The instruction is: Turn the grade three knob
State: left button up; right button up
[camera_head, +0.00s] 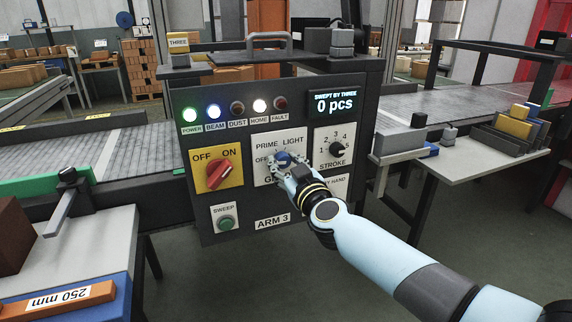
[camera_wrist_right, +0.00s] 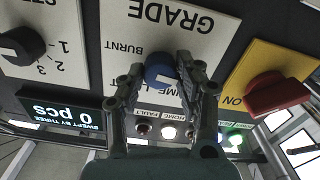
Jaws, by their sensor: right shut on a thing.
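The grade knob (camera_head: 283,157) is a blue round dial on a white plate marked PRIME, LIGHT and GRADE, in the middle of the dark ARM 3 control panel (camera_head: 190,225). My right gripper (camera_head: 284,165) reaches it from the lower right and covers part of the plate. In the right wrist view the blue knob (camera_wrist_right: 160,68) sits between the two fingertips (camera_wrist_right: 161,78), which are shut on it from both sides. That view also shows the words GRADE and BURNT. The fingers hide part of the lettering. I cannot tell the knob's exact pointing. My left gripper is out of view.
A red OFF/ON switch (camera_head: 219,175) sits left of the knob and a black STROKE knob (camera_head: 336,148) right of it. A green SWEEP button (camera_head: 226,223) is below. The display (camera_head: 333,103) reads 0 pcs. POWER, BEAM and HOME lamps are lit.

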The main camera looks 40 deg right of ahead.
jog(key=m, duration=0.2)
jog(key=shift+m+p, duration=0.3)
jog(key=shift+p, duration=0.1)
jog(key=m, duration=0.2)
jog(key=shift+m, duration=0.4)
jog(key=m, duration=0.5)
jog(key=shift+p, duration=0.35)
jog(key=shift+m, duration=0.3)
jog(key=o, duration=1.1)
jog(key=shift+o, duration=0.2)
